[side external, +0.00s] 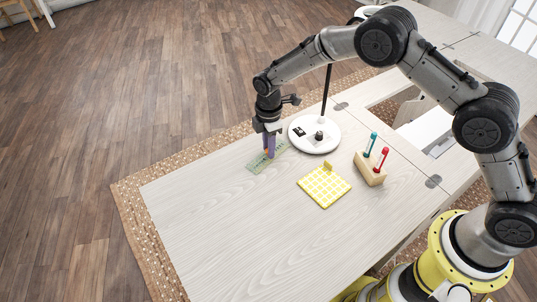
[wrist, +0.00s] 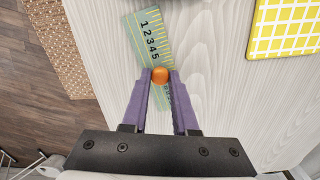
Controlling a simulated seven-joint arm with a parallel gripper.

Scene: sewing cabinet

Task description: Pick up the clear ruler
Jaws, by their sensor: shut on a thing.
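The clear ruler (side external: 260,162) is a greenish see-through strip on the cabinet top, near its far left edge in the side view. In the wrist view the ruler (wrist: 150,38) shows printed numbers and ticks, and part of it runs beneath my gripper. An orange round knob (wrist: 160,75) sits on the ruler. My gripper (side external: 269,153) points down over the ruler. In the wrist view its purple fingers (wrist: 160,78) are shut on the orange knob, one on each side. The ruler appears to lie flat on the surface; I cannot tell any gap beneath it.
A white round lamp base (side external: 315,135) stands close to my gripper on the right. A yellow checked pad (side external: 324,187) and a wooden block (side external: 370,170) with red and teal tools lie nearer. The left part of the cabinet top (side external: 220,220) is clear.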

